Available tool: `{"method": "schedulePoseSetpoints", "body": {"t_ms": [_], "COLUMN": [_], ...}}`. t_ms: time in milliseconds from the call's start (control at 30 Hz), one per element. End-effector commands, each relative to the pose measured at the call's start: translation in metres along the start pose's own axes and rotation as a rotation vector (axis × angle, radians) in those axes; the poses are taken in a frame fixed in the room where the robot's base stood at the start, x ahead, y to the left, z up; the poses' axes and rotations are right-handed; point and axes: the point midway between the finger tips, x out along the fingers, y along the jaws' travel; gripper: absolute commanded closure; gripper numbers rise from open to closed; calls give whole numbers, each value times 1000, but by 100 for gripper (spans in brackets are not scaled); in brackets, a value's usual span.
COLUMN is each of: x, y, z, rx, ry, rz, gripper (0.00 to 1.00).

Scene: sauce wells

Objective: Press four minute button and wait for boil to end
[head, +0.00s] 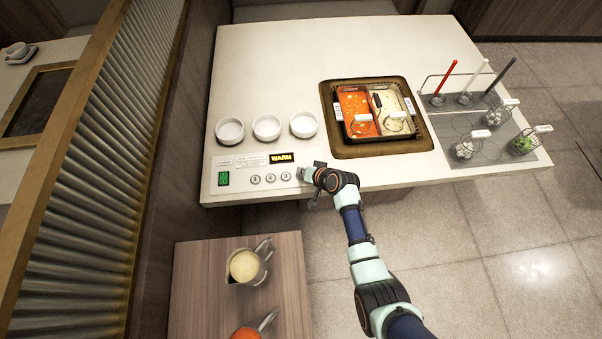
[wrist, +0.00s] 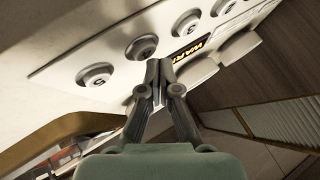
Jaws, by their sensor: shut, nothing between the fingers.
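The white control panel (head: 240,180) is on the front left of the counter. Its round buttons 1, 2 and 3 show in the head view; the four button is hidden there behind my gripper. The display (head: 282,157) reads WARM. The split pot (head: 338,103) holds red and pale broth, with wire baskets in both halves.
Three white bowls (head: 266,127) stand behind the panel. More wire baskets (head: 467,148) and upright coloured handles (head: 446,78) stand right of the pot. A wooden side table (head: 205,280) with two jugs is in front. The counter's back is clear.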

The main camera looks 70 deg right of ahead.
Motion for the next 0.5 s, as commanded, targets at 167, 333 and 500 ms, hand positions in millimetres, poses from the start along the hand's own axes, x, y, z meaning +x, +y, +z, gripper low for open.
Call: {"method": "schedulePoseSetpoints", "body": {"t_ms": [167, 333, 500], "x": [0, 4, 7], "y": [0, 3, 5], "z": [0, 3, 5], "rx": [0, 0, 0], "ry": [0, 0, 0], "rz": [0, 0, 0], "gripper": [100, 100, 100]}}
